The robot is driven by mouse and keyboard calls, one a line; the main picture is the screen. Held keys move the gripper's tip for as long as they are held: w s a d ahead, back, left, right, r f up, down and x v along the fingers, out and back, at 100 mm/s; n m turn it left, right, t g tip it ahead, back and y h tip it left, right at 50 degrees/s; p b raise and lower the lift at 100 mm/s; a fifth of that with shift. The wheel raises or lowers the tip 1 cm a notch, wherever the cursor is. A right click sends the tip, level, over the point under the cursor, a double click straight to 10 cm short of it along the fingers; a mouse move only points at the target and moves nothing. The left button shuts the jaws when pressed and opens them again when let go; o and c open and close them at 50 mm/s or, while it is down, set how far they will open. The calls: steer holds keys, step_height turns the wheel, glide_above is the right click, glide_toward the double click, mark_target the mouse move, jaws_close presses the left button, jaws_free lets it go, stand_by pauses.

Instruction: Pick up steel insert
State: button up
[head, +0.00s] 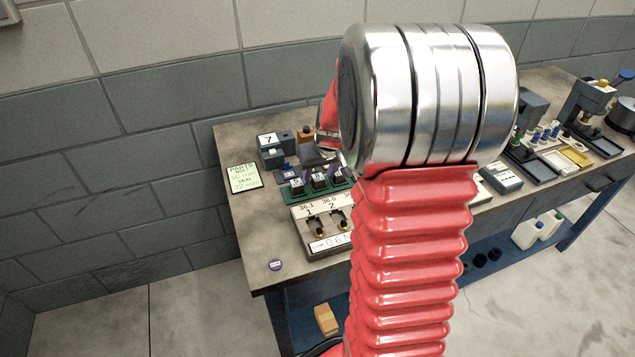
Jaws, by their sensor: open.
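I cannot pick out the steel insert for certain; small dark and metallic parts stand at the left end of the bench, partly hidden by my arm. My arm, with its red bellows and large polished joint, fills the middle of the head view. A small red and silver part of it shows just left of the joint, above the bench items. My gripper's fingers are hidden behind the arm, so I see no hold on anything. A green rack (318,190) there holds several black blocks. A grey block marked 7 (270,151) stands behind it.
The bench (262,228) runs along a block wall. Trays (560,163), a machine (590,100) and a pot (622,115) crowd the right.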

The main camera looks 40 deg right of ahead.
steer(key=shift+c, duration=0.4)
jaws_close()
